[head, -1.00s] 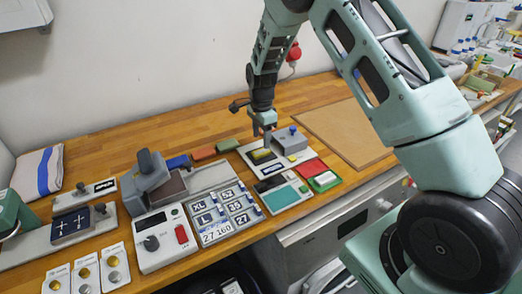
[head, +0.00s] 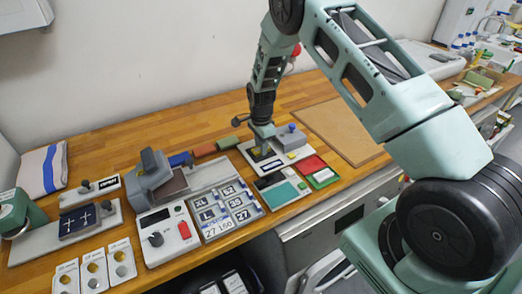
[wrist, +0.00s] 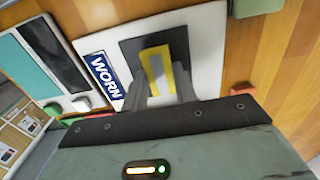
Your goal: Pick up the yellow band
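The yellow band (wrist: 157,68) lies on a dark pad (wrist: 128,46) set in a white board (wrist: 206,38). It looks like a narrow yellow loop with a grey middle. My gripper (wrist: 162,88) is just over the pad in the wrist view, with its two grey fingers apart, one on each side of the band's near end. I cannot tell whether they touch it. In the head view my gripper (head: 263,150) points down at the same board, and it largely hides the band.
A blue sign reading WORN (wrist: 103,74) is beside the pad. A grey block with a blue knob (head: 291,128) stands close to my gripper's right. A teal panel (head: 280,194), a red and green tray (head: 322,177) and a size-label board (head: 228,208) are nearby.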

